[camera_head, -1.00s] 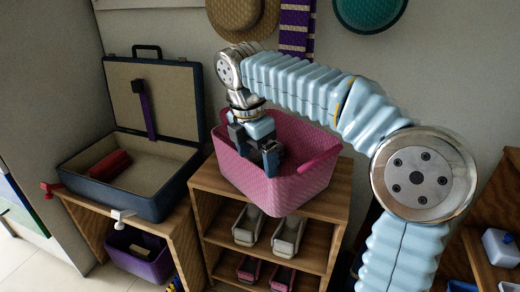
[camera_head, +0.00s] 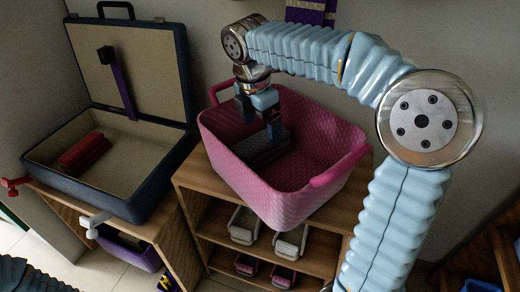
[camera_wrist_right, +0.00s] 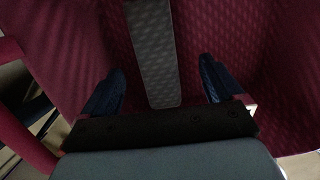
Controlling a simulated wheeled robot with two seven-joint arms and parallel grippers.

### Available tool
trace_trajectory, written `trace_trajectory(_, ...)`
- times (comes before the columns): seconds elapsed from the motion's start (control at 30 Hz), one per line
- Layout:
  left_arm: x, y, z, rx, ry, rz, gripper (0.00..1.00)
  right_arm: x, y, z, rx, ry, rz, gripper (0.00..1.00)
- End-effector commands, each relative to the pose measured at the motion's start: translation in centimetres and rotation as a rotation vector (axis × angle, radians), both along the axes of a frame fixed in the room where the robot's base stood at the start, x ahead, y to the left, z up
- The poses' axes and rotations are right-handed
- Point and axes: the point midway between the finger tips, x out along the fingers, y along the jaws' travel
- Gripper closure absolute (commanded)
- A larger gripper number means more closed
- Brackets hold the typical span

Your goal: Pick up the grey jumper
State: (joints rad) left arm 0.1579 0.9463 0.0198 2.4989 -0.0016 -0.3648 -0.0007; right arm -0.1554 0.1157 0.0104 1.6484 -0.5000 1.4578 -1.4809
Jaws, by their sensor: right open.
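The grey jumper (camera_head: 262,150) lies folded into a long narrow shape inside the pink basket (camera_head: 285,205). In the right wrist view it is a grey strip (camera_wrist_right: 153,45) running up between the fingers against the dark pink basket. My right gripper (camera_head: 260,122) is open and points down into the basket over the jumper, hiding part of it. In the wrist view its two blue fingers (camera_wrist_right: 162,80) stand on either side of the strip. Whether they touch it cannot be told. My left gripper is not in view.
The basket stands on a wooden shelf unit (camera_head: 195,178) with shoes (camera_head: 243,226) below. Left of it an open dark suitcase (camera_head: 120,205) holds a red rolled item (camera_head: 85,152). A purple bin (camera_head: 130,248) is under it. The basket has a raised pink handle (camera_head: 340,167).

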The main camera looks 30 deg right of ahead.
Motion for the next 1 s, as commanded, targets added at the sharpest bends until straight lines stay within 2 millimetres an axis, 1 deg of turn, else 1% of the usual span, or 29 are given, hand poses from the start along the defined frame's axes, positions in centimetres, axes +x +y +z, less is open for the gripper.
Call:
trace_trajectory(0.03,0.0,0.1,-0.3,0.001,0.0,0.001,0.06,0.0,-0.1,-0.9,0.0,0.002,0.0,0.06)
trace_trajectory(0.27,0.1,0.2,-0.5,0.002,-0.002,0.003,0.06,0.2,-0.2,-2.9,0.0,0.002,0.001,0.06)
trace_trajectory(0.4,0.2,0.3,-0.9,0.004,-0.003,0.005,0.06,0.6,0.0,-5.2,0.0,0.002,0.001,0.06)
trace_trajectory(0.5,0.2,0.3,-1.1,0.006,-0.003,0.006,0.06,0.6,-0.3,-6.5,0.001,0.002,0.001,0.06)
trace_trajectory(0.6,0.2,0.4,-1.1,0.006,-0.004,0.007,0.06,0.6,-0.3,-7.1,0.001,0.0,0.001,0.06)
trace_trajectory(0.8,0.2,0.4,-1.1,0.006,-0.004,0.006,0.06,0.6,-0.4,-7.1,0.001,0.0,0.001,0.06)
trace_trajectory(0.87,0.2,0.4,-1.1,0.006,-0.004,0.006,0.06,0.6,-0.4,-7.1,0.0,0.0,0.001,0.14)
trace_trajectory(1.0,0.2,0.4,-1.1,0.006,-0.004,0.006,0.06,0.6,-0.4,-7.1,0.0,0.0,0.001,0.35)
